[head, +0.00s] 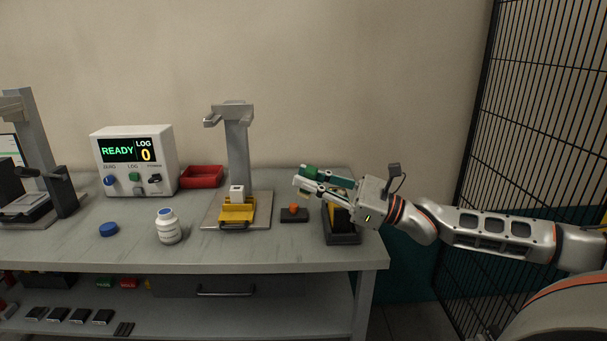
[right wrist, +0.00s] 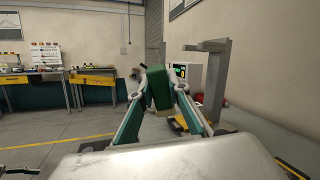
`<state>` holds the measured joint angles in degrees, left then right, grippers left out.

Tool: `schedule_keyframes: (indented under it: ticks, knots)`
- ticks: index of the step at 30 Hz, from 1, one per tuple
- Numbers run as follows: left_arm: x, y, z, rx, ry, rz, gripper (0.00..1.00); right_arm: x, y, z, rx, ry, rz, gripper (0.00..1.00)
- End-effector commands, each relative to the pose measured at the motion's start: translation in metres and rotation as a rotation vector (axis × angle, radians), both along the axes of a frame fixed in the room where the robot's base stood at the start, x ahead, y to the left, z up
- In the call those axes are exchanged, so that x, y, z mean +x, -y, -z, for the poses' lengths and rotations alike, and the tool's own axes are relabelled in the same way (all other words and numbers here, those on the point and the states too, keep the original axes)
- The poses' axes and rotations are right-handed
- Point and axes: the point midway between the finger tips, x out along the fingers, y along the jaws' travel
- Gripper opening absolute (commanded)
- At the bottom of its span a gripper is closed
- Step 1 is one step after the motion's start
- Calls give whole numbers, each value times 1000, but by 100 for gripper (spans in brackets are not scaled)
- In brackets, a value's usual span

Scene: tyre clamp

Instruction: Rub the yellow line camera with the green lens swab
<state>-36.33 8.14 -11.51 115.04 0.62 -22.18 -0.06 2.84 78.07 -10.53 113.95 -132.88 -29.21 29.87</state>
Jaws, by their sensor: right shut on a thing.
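My right gripper (head: 305,182) is shut on the green lens swab (head: 311,172), holding it above the table's right part. In the right wrist view the green swab (right wrist: 159,89) sits between the two fingers. A yellow-and-black piece (head: 341,216), which may be the yellow line camera, stands at the table's right end below my right gripper, partly hidden by it. The swab is up and to the left of this piece, apart from it. Another yellow part (head: 237,213) sits on the grey stand's base, in front of a white block (head: 236,193). My left gripper is not in view.
The grey stand (head: 237,150) rises left of my gripper. A small dark block with an orange knob (head: 293,209) lies between them. A white bottle (head: 168,227), blue cap (head: 109,229), red tray (head: 203,176) and control box (head: 134,160) are farther left. A black mesh fence (head: 540,120) stands right.

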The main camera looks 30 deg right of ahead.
Motion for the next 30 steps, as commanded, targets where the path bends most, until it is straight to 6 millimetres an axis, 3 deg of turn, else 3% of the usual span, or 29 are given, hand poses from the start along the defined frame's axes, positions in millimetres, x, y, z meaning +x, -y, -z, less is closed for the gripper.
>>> schedule_keyframes:
  ticks: [3, 10, 17, 23, 30]
  knots:
    - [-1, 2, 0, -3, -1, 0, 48, 0, -5, 7, 5, -2, 2, 0]
    - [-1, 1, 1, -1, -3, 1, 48, -2, -43, 40, 12, 0, 21, 0]
    - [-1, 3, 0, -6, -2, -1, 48, -16, -62, 79, 25, 1, 123, 0]
    - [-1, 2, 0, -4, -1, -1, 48, -41, -76, 126, 25, -6, 242, 0]
    - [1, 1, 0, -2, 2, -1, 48, -92, -98, 195, 8, -10, 380, 0]
